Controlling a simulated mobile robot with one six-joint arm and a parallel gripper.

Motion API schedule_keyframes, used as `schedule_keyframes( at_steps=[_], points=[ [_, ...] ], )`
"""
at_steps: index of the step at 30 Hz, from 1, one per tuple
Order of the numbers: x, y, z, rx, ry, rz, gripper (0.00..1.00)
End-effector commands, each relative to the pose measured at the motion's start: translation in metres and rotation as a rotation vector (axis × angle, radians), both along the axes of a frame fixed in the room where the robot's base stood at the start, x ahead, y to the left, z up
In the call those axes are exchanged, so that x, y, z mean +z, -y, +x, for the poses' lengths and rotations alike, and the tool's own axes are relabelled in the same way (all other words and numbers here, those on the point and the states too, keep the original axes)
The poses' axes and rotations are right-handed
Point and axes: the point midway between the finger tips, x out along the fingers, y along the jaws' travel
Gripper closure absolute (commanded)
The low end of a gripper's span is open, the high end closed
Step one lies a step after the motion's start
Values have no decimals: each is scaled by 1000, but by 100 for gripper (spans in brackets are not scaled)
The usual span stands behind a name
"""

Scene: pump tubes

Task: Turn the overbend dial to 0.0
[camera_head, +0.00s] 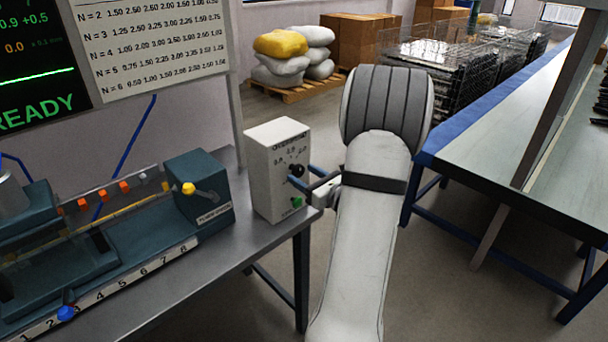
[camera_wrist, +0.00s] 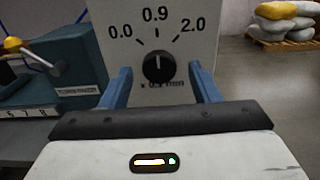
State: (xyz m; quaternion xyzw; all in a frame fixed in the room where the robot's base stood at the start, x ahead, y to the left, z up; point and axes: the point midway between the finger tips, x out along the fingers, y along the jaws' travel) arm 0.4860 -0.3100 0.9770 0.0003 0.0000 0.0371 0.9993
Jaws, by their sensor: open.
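The overbend dial (camera_wrist: 158,67) is a round black knob on the face of a white box (camera_wrist: 193,25). Its light mark points about straight up at 0.9, between the labels 0.0 on the left and 2.0 on the right. The dial also shows small in the head view (camera_head: 297,170), on the box (camera_head: 262,150) at the bench corner. My gripper (camera_wrist: 159,72) is open, with one blue finger on each side of the dial and a visible gap to it. In the head view my gripper (camera_head: 307,176) is close in front of the box face.
A green button (camera_head: 297,202) sits low on the box. A teal bending machine with a yellow-knobbed lever (camera_head: 188,188) stands left of it. A dark screen (camera_head: 35,60) reads 0.9, 0.0 and READY. Open floor lies right of the bench, before another table (camera_head: 520,150).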

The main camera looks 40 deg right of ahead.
Motion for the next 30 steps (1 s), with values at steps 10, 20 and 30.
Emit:
schedule_keyframes(
  at_steps=[10,20,30],
  points=[
    [0,-1,5,2,0,0,45],
    [0,-2,5,3,0,-1,72],
    [0,-2,6,4,0,-5,89]
  ],
)
